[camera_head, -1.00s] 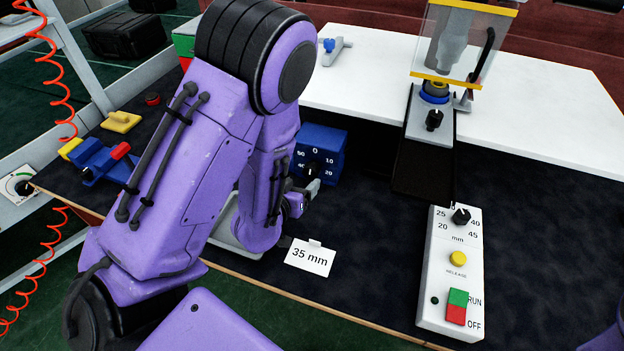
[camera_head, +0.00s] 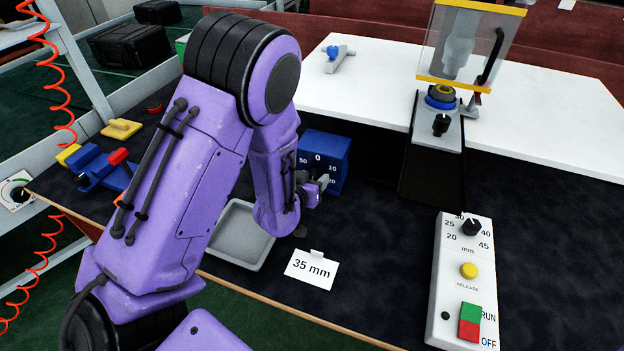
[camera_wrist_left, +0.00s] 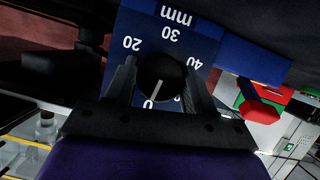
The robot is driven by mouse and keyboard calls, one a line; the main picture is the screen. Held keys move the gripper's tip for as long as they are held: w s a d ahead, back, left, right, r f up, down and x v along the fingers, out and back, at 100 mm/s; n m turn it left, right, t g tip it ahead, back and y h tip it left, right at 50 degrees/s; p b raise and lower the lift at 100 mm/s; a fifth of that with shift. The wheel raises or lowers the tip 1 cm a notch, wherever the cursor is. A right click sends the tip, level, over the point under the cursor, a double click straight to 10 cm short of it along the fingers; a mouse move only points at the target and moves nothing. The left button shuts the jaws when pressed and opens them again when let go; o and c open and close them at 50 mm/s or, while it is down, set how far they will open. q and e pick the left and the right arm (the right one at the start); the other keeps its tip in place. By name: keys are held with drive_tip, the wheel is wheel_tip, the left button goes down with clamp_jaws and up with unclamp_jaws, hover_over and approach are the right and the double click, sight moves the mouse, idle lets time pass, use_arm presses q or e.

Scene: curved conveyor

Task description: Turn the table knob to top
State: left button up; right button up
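A blue box (camera_head: 338,150) with a numbered dial face stands on the dark table. In the left wrist view its blue face (camera_wrist_left: 180,42) shows upside down with mm, 20, 30 and 40. Its black knob (camera_wrist_left: 163,72) carries a white line that runs toward the 0 at the picture's bottom. My left gripper (camera_head: 320,186) is at the front of this box. In the wrist view its fingers (camera_wrist_left: 161,75) stand on either side of the knob and look open around it; contact is unclear. The arm hides part of the box. My right gripper is not in view.
A 35 mm card (camera_head: 310,269) and a grey tray (camera_head: 240,238) lie in front. A white control box (camera_head: 452,262) with its own black knob (camera_head: 471,227), yellow button and red-green switch stands right. A blue clamp (camera_head: 100,168) lies left. Dark table between is clear.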

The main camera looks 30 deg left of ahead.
use_arm(q)
drive_tip(key=shift+n+h, duration=0.4)
drive_tip(key=shift+n, duration=0.1)
drive_tip(key=o, duration=0.9)
drive_tip(key=shift+o, duration=0.2)
drive_tip(key=p+v, duration=0.7)
drive_tip(key=v, duration=0.3)
drive_tip(key=shift+s, duration=0.3)
